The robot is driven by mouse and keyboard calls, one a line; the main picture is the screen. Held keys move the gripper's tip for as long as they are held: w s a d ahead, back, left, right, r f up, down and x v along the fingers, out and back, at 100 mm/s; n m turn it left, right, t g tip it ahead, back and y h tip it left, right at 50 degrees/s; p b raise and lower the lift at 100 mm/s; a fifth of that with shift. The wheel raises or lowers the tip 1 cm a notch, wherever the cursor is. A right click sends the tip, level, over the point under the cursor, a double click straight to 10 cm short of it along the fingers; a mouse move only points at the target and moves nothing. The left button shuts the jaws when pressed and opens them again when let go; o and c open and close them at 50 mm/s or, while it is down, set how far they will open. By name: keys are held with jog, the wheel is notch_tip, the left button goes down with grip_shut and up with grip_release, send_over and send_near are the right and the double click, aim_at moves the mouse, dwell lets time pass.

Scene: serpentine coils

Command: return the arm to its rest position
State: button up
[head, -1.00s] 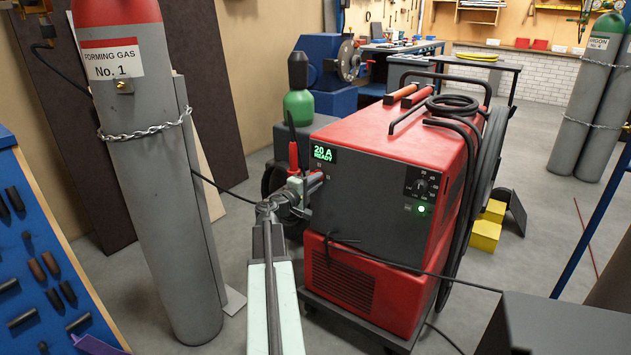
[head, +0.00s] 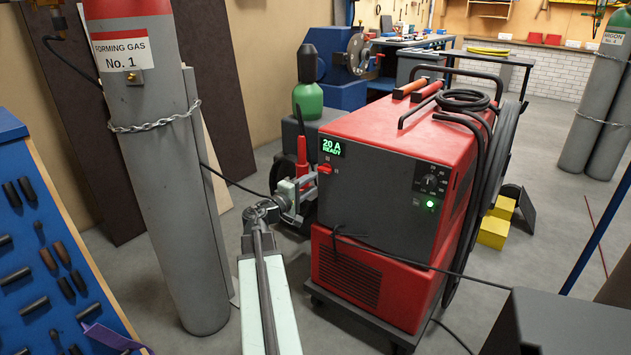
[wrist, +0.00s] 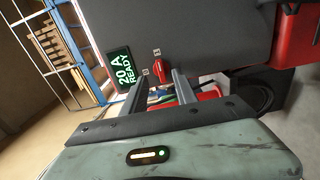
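My arm (head: 265,290) reaches forward from the bottom of the head view. My gripper (head: 312,184) is in front of the left side of the welding machine's dark front panel (head: 375,180). In the wrist view my gripper's (wrist: 158,76) two grey fingers stand apart with a gap between them, and nothing is held. A red switch knob (head: 325,168) is on the panel beside the fingertips. The knob (wrist: 157,68) also shows beyond the gap in the wrist view, apart from the fingers. The display (head: 331,148) reads 20 A READY.
A forming gas cylinder (head: 160,190) held by a chain stands close left of my arm. A blue tool board (head: 60,255) is at the far left. The red machine (head: 400,130) stands close on the right, with a green bottle (head: 308,102) behind my gripper.

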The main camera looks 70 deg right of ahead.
dwell(0.3)
jog(key=w+a+f+n+t+y, duration=0.15)
jog(key=w+a+t, duration=0.25)
jog(key=w+a, duration=0.95)
jog(key=w+a+f+n+t+y, duration=0.1)
jog(key=w+a+f+n+t, duration=0.2)
jog(key=w+a, duration=1)
jog(key=w+a+f+t+y, duration=0.1)
jog(key=w+a+f+y, duration=0.15)
jog(key=a, duration=0.25)
jog(key=w+a+f+y, duration=0.1)
jog(key=w+a+f, duration=0.2)
jog(key=a, duration=0.3)
jog(key=w+a+f+t+y, duration=0.1)
jog(key=w+a+f, duration=0.2)
jog(key=a, duration=0.2)
jog(key=s+a+f+g+y, duration=0.1)
jog(key=s+a+f+y, duration=0.25)
jog(key=a, duration=0.55)
jog(key=s+a+f+m+g+y, duration=0.1)
jog(key=s+a+f+g+y, duration=0.2)
jog(key=a, duration=0.6)
jog(key=s+a+f+y, duration=0.2)
jog(key=a+f+y, duration=0.15)
jog(key=a, duration=0.55)
notch_tip(320, 180, up, 33)
jog(key=p, duration=3.3)
jog(key=shift+s+a+p, duration=0.35)
jog(key=shift+a, duration=0.1)
